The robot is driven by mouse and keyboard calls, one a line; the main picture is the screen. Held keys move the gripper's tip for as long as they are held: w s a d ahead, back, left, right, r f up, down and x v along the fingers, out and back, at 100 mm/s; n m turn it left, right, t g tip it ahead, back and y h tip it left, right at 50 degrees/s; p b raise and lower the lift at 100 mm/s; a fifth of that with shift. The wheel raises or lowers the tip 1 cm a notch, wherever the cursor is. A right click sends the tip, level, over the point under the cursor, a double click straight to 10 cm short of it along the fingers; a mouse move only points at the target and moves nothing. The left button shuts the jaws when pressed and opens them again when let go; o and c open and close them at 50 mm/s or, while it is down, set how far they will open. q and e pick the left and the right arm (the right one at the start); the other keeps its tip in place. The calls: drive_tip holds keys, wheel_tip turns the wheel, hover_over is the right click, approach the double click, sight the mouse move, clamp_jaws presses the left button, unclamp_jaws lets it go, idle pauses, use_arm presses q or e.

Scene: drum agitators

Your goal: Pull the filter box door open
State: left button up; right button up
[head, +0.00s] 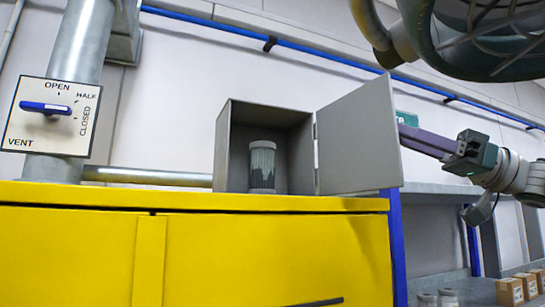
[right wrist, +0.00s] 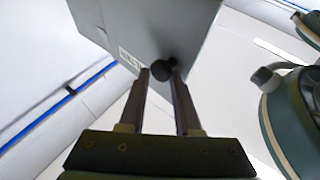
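The grey filter box (head: 223,150) stands on the yellow cabinet with its front open. Its door (head: 358,140) is swung wide out to the right on the right-hand hinge side. A ribbed cylindrical filter (head: 262,167) stands upright inside. My right gripper (head: 405,136) reaches in from the right to the door's outer face, its fingertips partly hidden behind the door. In the right wrist view, the dark round door knob (right wrist: 161,72) sits between the two fingertips, which look closed around it. My left gripper is in neither view.
The yellow cabinet (head: 270,250) fills the lower foreground. A vent panel (head: 52,117) with a blue lever is on the duct at left. A blue pipe (head: 220,27) runs along the wall. Shelving with jars and small boxes (head: 510,291) is at lower right.

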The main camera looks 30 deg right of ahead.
drive_tip(key=o, duration=0.5)
drive_tip(key=shift+w+d+f+m+t+h, duration=0.25)
drive_tip(key=shift+w+f+m+t+h, duration=0.1)
drive_tip(key=shift+w+h, duration=0.1)
drive_tip(key=shift+w+d+f+m+t+h, duration=0.25)
drive_tip(key=shift+w+m+h, duration=0.1)
drive_tip(key=shift+w, duration=0.1)
drive_tip(key=b+v, duration=0.4)
drive_tip(key=v, duration=0.5)
drive_tip(key=shift+s+d+r, duration=0.25)
drive_tip(key=shift+s+r, duration=0.05)
drive_tip(key=shift+s, duration=0.15)
